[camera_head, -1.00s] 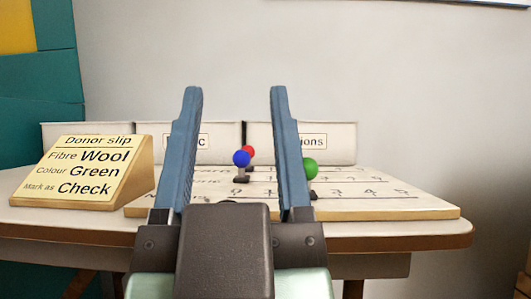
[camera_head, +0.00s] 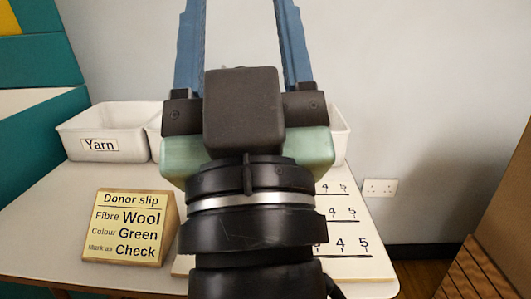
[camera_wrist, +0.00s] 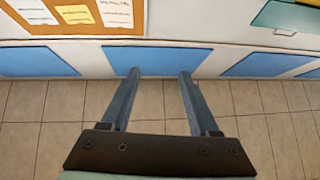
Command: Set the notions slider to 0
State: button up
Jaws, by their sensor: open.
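The slider board (camera_head: 355,228) lies on the table, mostly hidden behind my arm in the head view. Only its right part shows, with the marks 4 and 5 in three rows. The knobs and the row names are hidden, so the notions slider's setting cannot be read now. My gripper (camera_head: 242,20) is open and empty, raised in front of the wall at the top of the head view, with its fingertips at or past the frame edge. In the wrist view my gripper (camera_wrist: 159,72) points at a wall and tiled floor, with nothing between its fingers.
The donor slip (camera_head: 130,228) stands on the table (camera_head: 50,215) at left, reading Wool, Green, Check. The Yarn bin (camera_head: 95,142) is at the back left. Another white bin (camera_head: 341,140) shows partly behind my gripper. A wooden piece of furniture (camera_head: 490,200) stands at the right.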

jog(key=w+d+f+n+g+p, duration=0.1)
jog(key=w+d+f+g, duration=0.1)
jog(key=f, duration=0.6)
jog(key=w+d+f+n+g+p, duration=0.1)
jog(key=w+d+f+g, duration=0.15)
jog(key=f, duration=0.55)
jog(key=s+d+f+g+p, duration=0.1)
jog(key=s+d+f+g, duration=0.1)
jog(key=s+f, duration=0.35)
jog(key=s+d+f+g+p, duration=0.1)
jog(key=s+f+g, duration=0.1)
jog(key=f, duration=0.7)
jog(key=shift+y, duration=0.3)
jog(key=w, duration=0.9)
jog(key=w+a, duration=0.1)
jog(key=w, duration=0.3)
jog(key=shift+w+p, duration=0.15)
jog(key=shift+p, duration=0.2)
grip_shut()
